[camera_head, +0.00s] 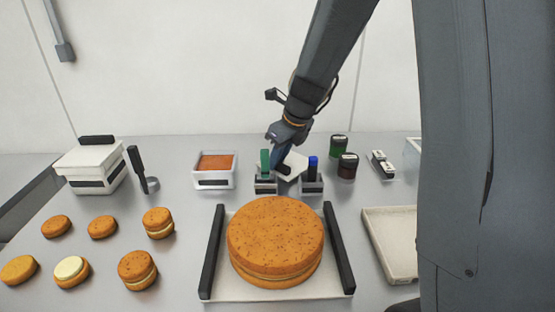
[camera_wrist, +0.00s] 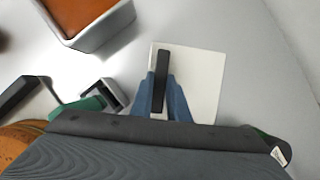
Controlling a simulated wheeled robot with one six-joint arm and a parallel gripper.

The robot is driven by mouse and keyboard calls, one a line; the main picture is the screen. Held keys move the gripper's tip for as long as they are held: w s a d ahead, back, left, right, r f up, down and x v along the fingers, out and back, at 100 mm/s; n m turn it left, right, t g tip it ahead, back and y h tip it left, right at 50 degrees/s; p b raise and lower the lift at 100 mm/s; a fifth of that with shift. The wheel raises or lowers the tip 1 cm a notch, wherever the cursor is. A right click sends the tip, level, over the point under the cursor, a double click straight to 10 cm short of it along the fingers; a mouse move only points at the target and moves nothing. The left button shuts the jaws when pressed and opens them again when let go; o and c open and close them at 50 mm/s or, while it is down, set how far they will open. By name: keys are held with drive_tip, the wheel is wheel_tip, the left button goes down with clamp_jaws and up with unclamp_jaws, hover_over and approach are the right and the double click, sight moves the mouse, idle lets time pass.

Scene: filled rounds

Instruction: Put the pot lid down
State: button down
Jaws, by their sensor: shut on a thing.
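The pot lid is a thin white square plate (camera_wrist: 204,85) with a black bar handle (camera_wrist: 161,68). In the head view the lid (camera_head: 297,160) is partly hidden by my gripper. My gripper (camera_head: 281,163) is shut on the handle; its blue fingers (camera_wrist: 160,98) press on both sides of it in the wrist view. The lid is at the back middle of the table, and I cannot tell whether it touches the surface. A white square pot (camera_head: 213,184) with orange-brown filling stands open to its left; it also shows in the wrist view (camera_wrist: 108,30).
Green-handled (camera_head: 265,160) and blue-handled (camera_head: 313,163) tools stand in holders by the lid. A large filled cake sits on a white tray (camera_head: 213,283) in front. Dark jars (camera_head: 347,166) stand right. A lidded white box (camera_head: 92,160) and small round cakes (camera_head: 137,268) are left.

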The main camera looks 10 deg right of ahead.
drive_tip(key=shift+f, duration=0.1)
drive_tip(key=c, duration=1.7)
unclamp_jaws()
drive_tip(key=v, duration=1.2)
